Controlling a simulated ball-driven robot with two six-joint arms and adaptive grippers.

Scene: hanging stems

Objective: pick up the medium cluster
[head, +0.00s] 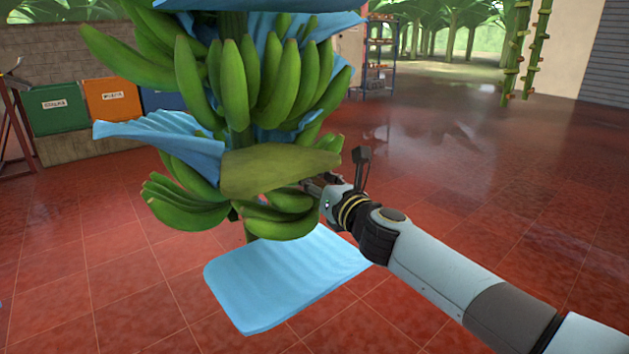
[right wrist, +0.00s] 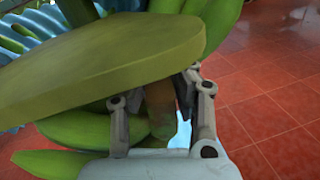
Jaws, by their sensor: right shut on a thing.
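A bunch of green bananas hangs on a stem at the left centre of the head view, with an upper cluster (head: 245,85) and lower clusters. One lower cluster (head: 275,222) is beside my right gripper (head: 318,186). A flat olive-green piece (head: 275,168) covers part of the bunch and crosses the upper part of the right wrist view (right wrist: 110,65). There my right gripper (right wrist: 157,98) has its fingers around a brownish-green part (right wrist: 158,110) under that piece. Which cluster this part belongs to is hard to tell. My left gripper is not in view.
Blue sheets (head: 165,135) lie between the banana tiers, and a blue pad (head: 290,280) is below the bunch. Green (head: 55,108) and orange (head: 112,98) bins stand at the back left. A shelf (head: 375,60) stands behind. The red tiled floor at right is clear.

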